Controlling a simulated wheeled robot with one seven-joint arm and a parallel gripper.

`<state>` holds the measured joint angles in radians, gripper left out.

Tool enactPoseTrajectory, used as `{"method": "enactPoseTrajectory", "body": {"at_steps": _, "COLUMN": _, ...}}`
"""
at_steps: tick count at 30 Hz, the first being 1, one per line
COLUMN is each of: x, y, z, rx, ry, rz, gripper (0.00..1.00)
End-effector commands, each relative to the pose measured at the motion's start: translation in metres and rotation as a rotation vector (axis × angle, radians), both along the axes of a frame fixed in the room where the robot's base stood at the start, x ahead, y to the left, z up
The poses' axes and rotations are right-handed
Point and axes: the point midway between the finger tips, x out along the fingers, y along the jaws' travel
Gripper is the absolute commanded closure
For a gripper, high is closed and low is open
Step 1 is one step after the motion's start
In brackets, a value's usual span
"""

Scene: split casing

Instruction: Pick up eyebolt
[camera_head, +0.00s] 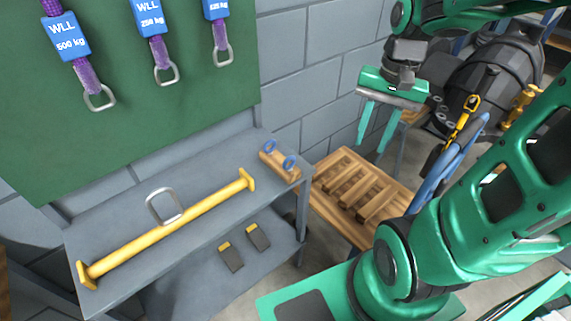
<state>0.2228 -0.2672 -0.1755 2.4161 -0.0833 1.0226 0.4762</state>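Two blue rings, which look like eyebolts, stand upright side by side in a small wooden block (272,163) at the right end of the grey bench. The left eyebolt (270,146) is a little farther back than the right eyebolt (290,162). Their shanks are hidden in the block. My gripper (371,146) is green, points down and is open, with nothing between its fingers. It hangs in the air to the right of the eyebolts, apart from them.
A yellow bar (165,230) with a grey shackle lies along the bench (205,177). Two dark blocks (231,257) sit on the lower shelf. A wooden slatted pallet (362,185) is right of the bench. Slings hang on a green board (130,130). A dark casing (490,80) stands behind my arm.

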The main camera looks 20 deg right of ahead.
Motion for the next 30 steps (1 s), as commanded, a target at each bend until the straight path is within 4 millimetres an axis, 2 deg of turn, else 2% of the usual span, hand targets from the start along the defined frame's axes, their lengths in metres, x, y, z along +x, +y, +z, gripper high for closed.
{"method": "enactPoseTrajectory", "body": {"at_steps": 1, "x": 0.020, "y": 0.008, "z": -0.004, "rx": 0.022, "ry": 0.017, "rz": -0.038, "gripper": 0.69}}
{"method": "enactPoseTrajectory", "body": {"at_steps": 6, "x": 0.079, "y": 0.043, "z": -0.017, "rx": 0.107, "ry": 0.070, "rz": -0.198, "gripper": 0.69}}
{"method": "enactPoseTrajectory", "body": {"at_steps": 12, "x": 0.127, "y": 0.083, "z": -0.034, "rx": 0.195, "ry": 0.154, "rz": -0.354, "gripper": 0.69}}
{"method": "enactPoseTrajectory", "body": {"at_steps": 19, "x": 0.147, "y": 0.107, "z": -0.044, "rx": 0.240, "ry": 0.212, "rz": -0.435, "gripper": 0.69}}
{"method": "enactPoseTrajectory", "body": {"at_steps": 30, "x": 0.142, "y": 0.127, "z": -0.088, "rx": 0.243, "ry": 0.218, "rz": -0.442, "gripper": 0.69}}
